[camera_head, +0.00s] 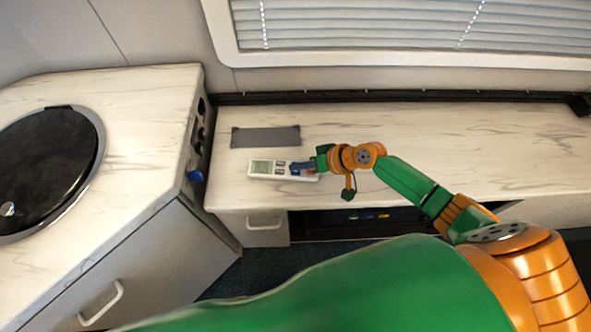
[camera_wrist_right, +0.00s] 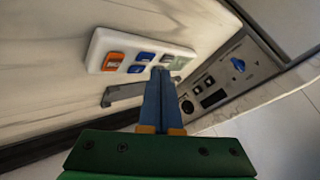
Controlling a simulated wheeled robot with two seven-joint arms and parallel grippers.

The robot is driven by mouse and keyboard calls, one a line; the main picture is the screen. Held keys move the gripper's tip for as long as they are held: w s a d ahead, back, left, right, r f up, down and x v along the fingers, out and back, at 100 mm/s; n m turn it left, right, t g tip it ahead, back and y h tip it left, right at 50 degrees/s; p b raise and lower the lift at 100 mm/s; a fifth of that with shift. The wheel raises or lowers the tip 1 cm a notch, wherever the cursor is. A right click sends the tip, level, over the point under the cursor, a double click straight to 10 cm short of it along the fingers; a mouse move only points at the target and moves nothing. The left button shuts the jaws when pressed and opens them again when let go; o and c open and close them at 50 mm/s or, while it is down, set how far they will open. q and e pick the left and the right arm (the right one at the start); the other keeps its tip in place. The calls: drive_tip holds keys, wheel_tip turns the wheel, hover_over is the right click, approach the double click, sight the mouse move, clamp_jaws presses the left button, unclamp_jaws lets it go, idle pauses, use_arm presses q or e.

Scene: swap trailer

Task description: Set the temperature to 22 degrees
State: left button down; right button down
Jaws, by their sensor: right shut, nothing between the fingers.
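A white remote control (camera_head: 284,175) with a small grey-green display lies on the marble-look counter. In the right wrist view the remote (camera_wrist_right: 97,59) shows an orange button (camera_wrist_right: 114,59), blue buttons (camera_wrist_right: 146,57), smaller grey buttons and the display at its far end. The display's reading is too small to make out. My right gripper (camera_head: 297,167) is over the remote's button area. In the right wrist view my right gripper (camera_wrist_right: 160,72) has its blue fingers shut, with the tips close to the remote's buttons. I cannot tell whether they touch. My left gripper is not in view.
A flat dark grey plate (camera_head: 265,136) lies behind the remote on the counter (camera_head: 480,140). A cabinet with a round black lid (camera_head: 45,165) stands at left, with a side panel of sockets (camera_head: 197,130). A window with blinds is behind. The counter's right side is clear.

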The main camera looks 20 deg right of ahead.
sight(299, 175)
wheel_tip(299, 175, up, 5)
drive_tip(key=p, duration=0.4)
drive_tip(key=shift+f, duration=0.1)
idle(0.4)
